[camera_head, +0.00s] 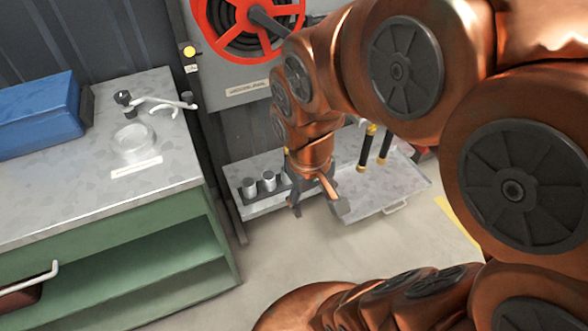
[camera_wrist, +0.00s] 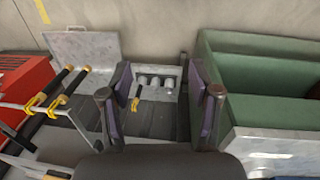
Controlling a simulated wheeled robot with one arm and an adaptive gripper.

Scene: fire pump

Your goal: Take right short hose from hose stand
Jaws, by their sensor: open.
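A low grey stand (camera_head: 265,205) on the floor holds upright silver cylinders in a dark holder; I take it for the hose stand. Two cylinders (camera_head: 260,181) show left of my gripper (camera_head: 318,205), which hides part of the stand. In the wrist view the silver cylinders (camera_wrist: 156,81) appear between the open fingers of my gripper (camera_wrist: 159,76), further away than the fingertips. A small black and yellow piece (camera_wrist: 137,99) stands beside them. I cannot tell which piece is the right short hose. My gripper is open, empty and apart from the stand.
A green cabinet (camera_head: 150,260) with a grey top stands left, carrying a blue box (camera_head: 40,112). A red hose reel (camera_head: 245,25) hangs behind. Floor in front is clear.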

